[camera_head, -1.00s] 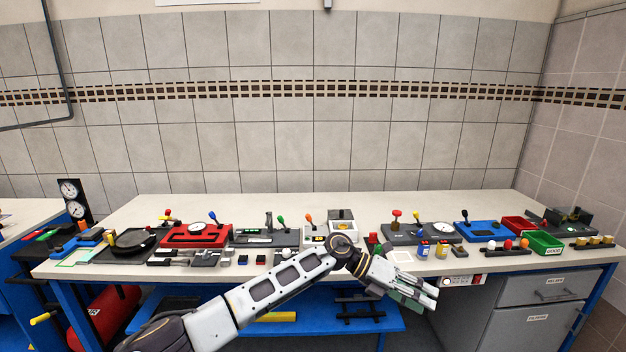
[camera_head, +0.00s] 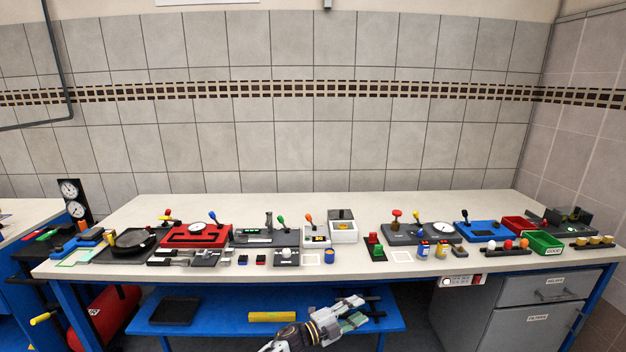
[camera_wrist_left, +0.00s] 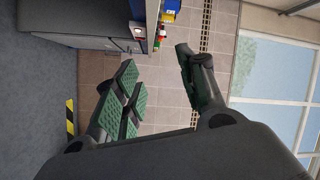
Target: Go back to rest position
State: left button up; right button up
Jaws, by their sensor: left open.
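My left gripper (camera_head: 350,312) is low in the head view, in front of the bench and below its front edge, over the blue lower shelf. Its fingers are apart, and nothing is between them. In the left wrist view the open fingers (camera_wrist_left: 158,88) frame only tiled wall. My right gripper is not in view.
The workbench (camera_head: 130,210) carries a row of devices, including a red gauge unit (camera_head: 195,235), a white box (camera_head: 343,232) and a green bin (camera_head: 545,243). A blue lower shelf (camera_head: 215,318) and grey cabinet (camera_head: 530,325) are below. The bench's back strip is clear.

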pick_arm(q)
jog(key=s+a+f+n+t+y, duration=0.1)
jog(key=s+a+f+n+y, duration=0.25)
jog(key=a+f, duration=0.45)
jog(key=s+a+f+n+t+y, duration=0.1)
jog(key=s+a+f+n+y, duration=0.3)
jog(key=f, duration=0.8)
jog(key=s+a+f+n+y, duration=0.2)
jog(key=a+f+n, duration=0.45)
jog(key=f, duration=0.35)
jog(key=s+a+f+n+g+y, duration=0.2)
jog(key=s+a+f+n+y, duration=0.1)
jog(key=s+a+f, duration=0.8)
jog(key=s+a+f+n+g+y, duration=0.2)
jog(key=s+a+f+n+g, duration=0.15)
jog(key=s+f, duration=0.85)
jog(key=s+a+f+n+g+y, duration=0.1)
jog(key=s+a, duration=0.3)
jog(key=s, duration=0.9)
jog(key=s+a+f+n+g+y, duration=0.1)
jog(key=s+a+n+g, duration=0.1)
jog(key=s, duration=1.2)
jog(key=shift+a+f+g, duration=0.2)
jog(key=shift+a+g, duration=0.25)
jog(key=shift+a, duration=0.55)
